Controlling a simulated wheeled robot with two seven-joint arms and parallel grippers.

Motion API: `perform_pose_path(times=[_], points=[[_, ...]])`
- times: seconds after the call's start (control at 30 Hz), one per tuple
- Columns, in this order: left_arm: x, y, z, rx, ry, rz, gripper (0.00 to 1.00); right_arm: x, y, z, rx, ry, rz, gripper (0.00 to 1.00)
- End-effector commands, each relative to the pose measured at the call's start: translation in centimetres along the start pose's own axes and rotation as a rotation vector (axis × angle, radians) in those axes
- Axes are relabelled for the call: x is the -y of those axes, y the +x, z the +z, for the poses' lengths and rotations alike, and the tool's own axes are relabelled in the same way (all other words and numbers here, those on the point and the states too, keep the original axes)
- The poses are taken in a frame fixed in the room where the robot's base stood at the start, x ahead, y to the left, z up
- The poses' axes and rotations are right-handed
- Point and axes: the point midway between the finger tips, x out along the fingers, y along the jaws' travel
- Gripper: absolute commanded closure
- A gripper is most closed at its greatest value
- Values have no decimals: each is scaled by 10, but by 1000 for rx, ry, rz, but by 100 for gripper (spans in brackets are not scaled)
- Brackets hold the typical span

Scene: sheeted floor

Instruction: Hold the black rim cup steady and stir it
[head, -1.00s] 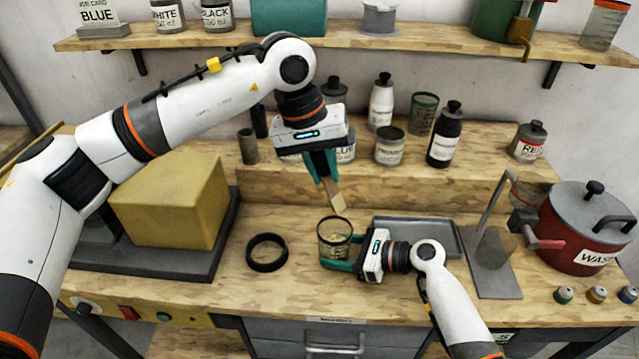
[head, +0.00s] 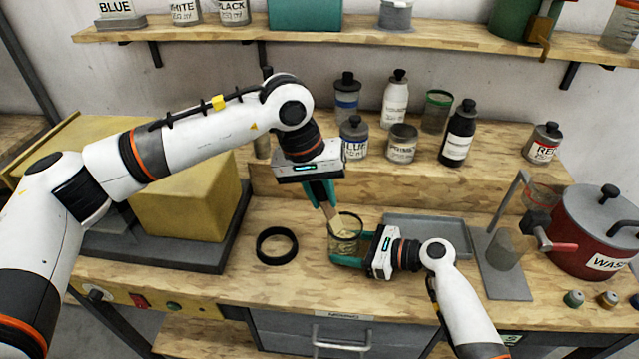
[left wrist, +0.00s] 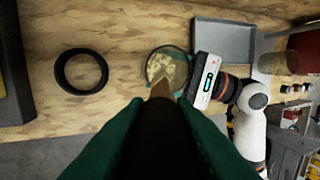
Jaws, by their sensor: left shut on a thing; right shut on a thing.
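The black rim cup (head: 346,229) is a clear cup with a dark rim, upright on the wooden bench, with pale contents inside. My right gripper (head: 348,260) is shut on it from the right, low on its side. My left gripper (head: 321,195) is above the cup, shut on a wooden stir stick (head: 329,213). The stick points down at the left side of the cup's mouth; its lower end seems to be at or just inside the rim. In the left wrist view the stick (left wrist: 161,88) overlaps the near edge of the cup (left wrist: 168,62).
A loose black ring (head: 276,246) lies left of the cup. A grey tray (head: 428,232) is behind and right of it. Several bottles and jars stand on the raised step. A red pot (head: 597,235) and a grey stand (head: 508,270) are at the right.

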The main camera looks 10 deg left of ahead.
Motion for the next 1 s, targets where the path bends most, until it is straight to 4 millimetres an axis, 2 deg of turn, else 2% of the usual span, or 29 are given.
perform_pose_path(times=[1.0], points=[[-3,79,6,-4,-2,8,98,-2,-1,1,1,2,5,65]])
